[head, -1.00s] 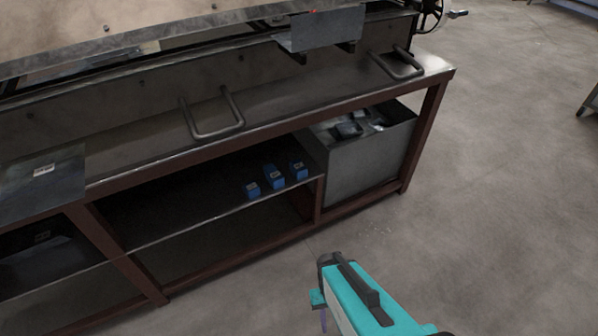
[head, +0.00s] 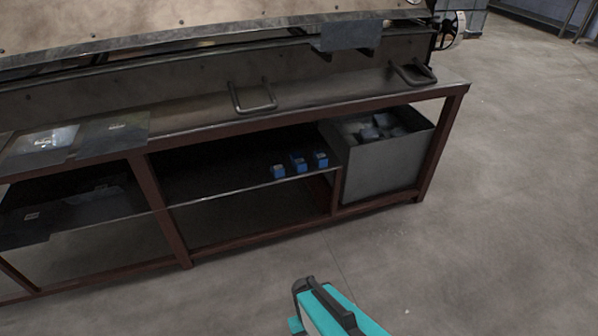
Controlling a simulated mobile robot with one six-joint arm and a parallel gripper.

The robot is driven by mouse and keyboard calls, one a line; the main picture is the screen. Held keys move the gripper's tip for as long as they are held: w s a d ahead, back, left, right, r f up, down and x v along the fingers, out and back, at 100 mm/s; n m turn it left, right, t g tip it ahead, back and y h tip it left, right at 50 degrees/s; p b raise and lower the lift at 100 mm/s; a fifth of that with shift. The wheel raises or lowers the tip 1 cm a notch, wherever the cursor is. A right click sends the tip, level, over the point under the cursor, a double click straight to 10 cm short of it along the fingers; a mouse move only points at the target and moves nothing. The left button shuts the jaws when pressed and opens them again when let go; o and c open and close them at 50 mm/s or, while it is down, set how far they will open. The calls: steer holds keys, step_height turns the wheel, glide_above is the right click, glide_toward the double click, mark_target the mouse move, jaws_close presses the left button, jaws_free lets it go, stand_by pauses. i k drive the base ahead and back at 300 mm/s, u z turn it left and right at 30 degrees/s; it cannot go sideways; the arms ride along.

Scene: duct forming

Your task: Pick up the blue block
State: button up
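Three small blue blocks stand in a row on the shelf under the workbench in the head view: a left one (head: 278,171), a middle one (head: 298,163) and a right one (head: 320,159). Each has a pale mark on it. They sit near the shelf's front edge, left of a metal bin. Part of my teal and black arm shows at the bottom centre, well in front of the bench and apart from the blocks. My gripper's fingers cannot be made out.
The metal bin (head: 384,172) holds dark pieces. A dark red post (head: 337,190) stands between it and the shelf (head: 225,190). The bench top (head: 190,120) overhangs the shelf. Flat sheets (head: 112,138) lie on its left. The floor (head: 480,240) in front and right is clear.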

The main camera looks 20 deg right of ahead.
mark_target(320, 159)
steer(key=u, duration=0.1)
steer(key=k, duration=0.65)
steer(key=u, duration=0.6)
steer(key=i, duration=1.45)
steer(key=z, duration=0.1)
